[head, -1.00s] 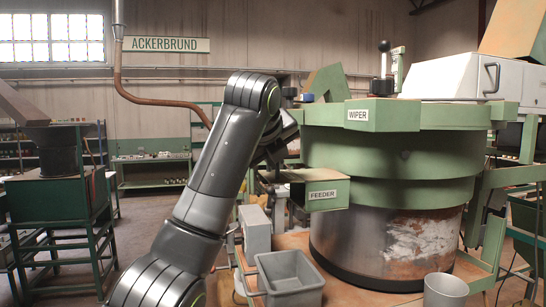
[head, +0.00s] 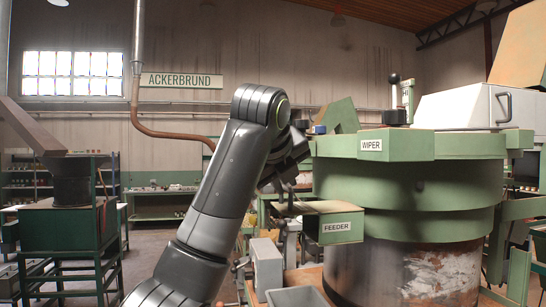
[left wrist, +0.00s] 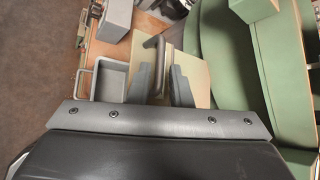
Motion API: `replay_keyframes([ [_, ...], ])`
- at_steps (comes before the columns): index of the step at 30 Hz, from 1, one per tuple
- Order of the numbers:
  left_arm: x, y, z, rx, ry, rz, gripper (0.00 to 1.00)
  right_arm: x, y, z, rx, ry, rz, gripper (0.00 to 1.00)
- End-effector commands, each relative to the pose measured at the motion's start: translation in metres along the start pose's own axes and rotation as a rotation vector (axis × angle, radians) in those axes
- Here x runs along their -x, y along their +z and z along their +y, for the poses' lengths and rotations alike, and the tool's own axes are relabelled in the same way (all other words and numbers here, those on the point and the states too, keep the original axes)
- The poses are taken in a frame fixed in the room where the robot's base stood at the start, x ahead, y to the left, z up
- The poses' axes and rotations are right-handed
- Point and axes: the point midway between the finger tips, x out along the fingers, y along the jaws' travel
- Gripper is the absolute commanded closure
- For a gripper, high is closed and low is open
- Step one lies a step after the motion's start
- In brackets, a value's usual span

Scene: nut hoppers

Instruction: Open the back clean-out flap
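I cannot make out a part that is clearly the back clean-out flap. The large green hopper (head: 405,195) with a WIPER sign stands right of centre in the head view. A green box marked FEEDER (head: 334,228) juts from its left side. My left gripper (head: 287,197) hangs beside the feeder box, partly hidden by its own wrist. In the left wrist view its two dark fingers (left wrist: 160,78) are apart. A dark bar-like handle (left wrist: 154,58) shows between them over a beige panel (left wrist: 198,72); whether they touch it I cannot tell. My right gripper is not in view.
A grey bin (head: 298,297) and a grey box (head: 266,264) stand below my left gripper. A white case (head: 468,108) lies on the hopper's right side. A green stand (head: 65,235) is at the left, with open floor between.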

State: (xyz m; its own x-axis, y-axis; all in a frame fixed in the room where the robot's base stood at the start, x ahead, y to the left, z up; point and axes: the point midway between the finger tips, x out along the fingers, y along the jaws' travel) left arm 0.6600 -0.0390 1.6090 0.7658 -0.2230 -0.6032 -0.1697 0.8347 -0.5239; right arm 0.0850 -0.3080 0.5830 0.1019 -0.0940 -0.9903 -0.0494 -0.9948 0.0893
Motion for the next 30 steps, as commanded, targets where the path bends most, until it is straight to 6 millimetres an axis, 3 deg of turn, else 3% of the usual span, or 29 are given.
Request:
replay_keyframes([
  [1,0.011,-0.002,0.002,0.000,-0.003,-0.007,0.82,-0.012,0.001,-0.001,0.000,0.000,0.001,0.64],
  [10,0.082,-0.003,0.003,0.000,-0.003,-0.006,0.82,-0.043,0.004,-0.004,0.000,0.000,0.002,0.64],
  [19,0.106,-0.003,0.003,0.001,0.000,-0.003,0.82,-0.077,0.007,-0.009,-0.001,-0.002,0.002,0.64],
  [24,0.126,-0.001,0.001,0.000,0.000,-0.003,0.82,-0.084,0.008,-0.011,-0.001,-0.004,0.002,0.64],
  [30,0.136,0.000,0.001,0.000,0.000,-0.001,0.82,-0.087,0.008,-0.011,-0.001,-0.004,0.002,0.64],
])
